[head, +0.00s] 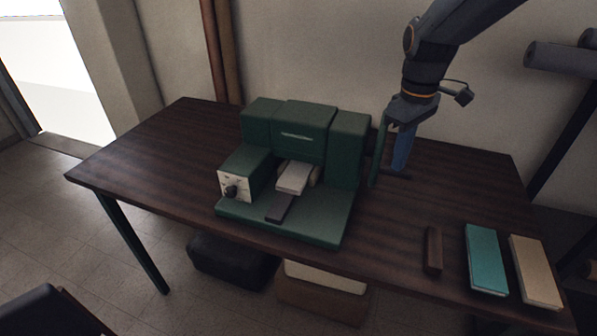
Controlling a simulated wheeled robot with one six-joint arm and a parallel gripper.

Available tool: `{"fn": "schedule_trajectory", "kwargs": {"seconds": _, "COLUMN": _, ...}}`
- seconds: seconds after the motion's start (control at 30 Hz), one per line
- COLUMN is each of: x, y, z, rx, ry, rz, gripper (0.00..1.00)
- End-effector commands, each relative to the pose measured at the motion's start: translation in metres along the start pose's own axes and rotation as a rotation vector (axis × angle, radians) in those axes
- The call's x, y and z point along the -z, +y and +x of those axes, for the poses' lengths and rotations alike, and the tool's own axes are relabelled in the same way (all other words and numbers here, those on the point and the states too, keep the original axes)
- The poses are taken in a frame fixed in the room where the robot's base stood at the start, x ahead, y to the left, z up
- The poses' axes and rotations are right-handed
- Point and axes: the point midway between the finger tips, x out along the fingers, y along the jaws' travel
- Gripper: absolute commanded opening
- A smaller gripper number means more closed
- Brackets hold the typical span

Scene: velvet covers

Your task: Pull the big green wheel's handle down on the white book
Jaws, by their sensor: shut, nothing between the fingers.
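A green press (305,130) stands on the table. The white book (293,178) lies flat on its bed under the head. The big green wheel (378,155) is at the press's right side, seen nearly edge-on, with part of it hidden behind my gripper. A thin dark piece (400,177) sticks out to the right low by the wheel; I cannot tell if it is the handle. My gripper (401,158) points down just right of the wheel, shut and empty. I cannot tell whether it touches the wheel or handle.
A dark grey piece (280,207) lies in front of the white book. A control box with a knob (231,190) is at the press's left. A brown block (433,250), a teal book (486,258) and a beige book (535,271) lie at the right. The table (150,150) is clear at left.

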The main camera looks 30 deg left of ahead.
Motion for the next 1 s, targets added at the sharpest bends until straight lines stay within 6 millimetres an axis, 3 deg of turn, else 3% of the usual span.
{"fn": "schedule_trajectory", "kwargs": {"seconds": 1.0, "x": 0.001, "y": 0.004, "z": 0.024, "rx": 0.001, "ry": -0.001, "rz": 0.000, "gripper": 0.00}}
